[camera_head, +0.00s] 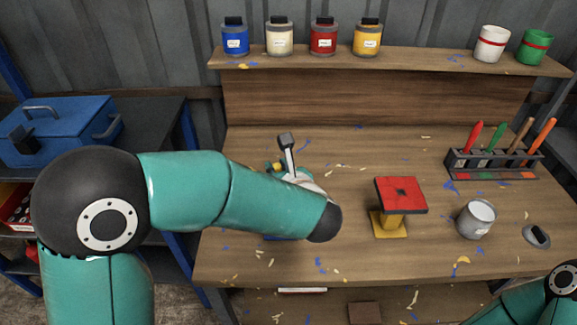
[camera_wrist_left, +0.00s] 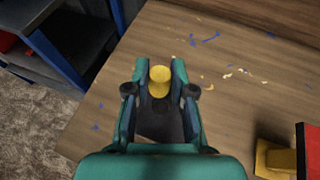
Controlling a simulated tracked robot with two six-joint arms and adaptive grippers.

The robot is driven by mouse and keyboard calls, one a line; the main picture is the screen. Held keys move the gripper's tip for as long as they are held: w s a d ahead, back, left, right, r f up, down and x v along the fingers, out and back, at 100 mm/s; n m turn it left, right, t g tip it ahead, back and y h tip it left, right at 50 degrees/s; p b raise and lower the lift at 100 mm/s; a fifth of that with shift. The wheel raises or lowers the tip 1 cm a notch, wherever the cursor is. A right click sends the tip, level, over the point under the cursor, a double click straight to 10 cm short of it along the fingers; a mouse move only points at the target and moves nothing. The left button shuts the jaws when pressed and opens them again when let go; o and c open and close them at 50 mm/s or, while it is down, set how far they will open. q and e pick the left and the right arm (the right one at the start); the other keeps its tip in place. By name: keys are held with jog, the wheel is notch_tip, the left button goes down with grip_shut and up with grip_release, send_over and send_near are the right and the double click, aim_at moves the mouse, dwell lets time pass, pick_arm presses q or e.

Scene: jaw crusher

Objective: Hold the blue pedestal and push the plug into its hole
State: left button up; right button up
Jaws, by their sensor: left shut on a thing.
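My left gripper (camera_wrist_left: 160,88) is shut on a yellow cylinder (camera_wrist_left: 160,80), which looks like the plug. Its flat round end shows between the fingertips in the left wrist view. In the head view my left forearm covers most of this gripper, and only a bit of yellow shows past it. A blue edge (camera_head: 280,237) shows below the forearm, perhaps part of the blue pedestal; the rest is hidden. My right gripper is out of view; only part of its arm shows at bottom right.
A pedestal with a red top (camera_head: 413,203) and yellow base stands at mid-table. A grey can (camera_head: 476,218) and a tool rack (camera_head: 493,165) are to its right. Several paint jars (camera_head: 323,40) line the back shelf. A blue toolbox (camera_head: 62,130) is at left.

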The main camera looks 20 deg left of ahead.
pick_arm(q)
jog(key=f, duration=0.1)
jog(key=b, duration=0.1)
jog(key=f+b, duration=0.1)
jog(key=shift+w+d+f, duration=0.15)
jog(key=shift+d+f, duration=0.1)
jog(key=shift+f, duration=0.05)
jog(key=shift+f+b, duration=0.75)
jog(key=shift+f, duration=0.4)
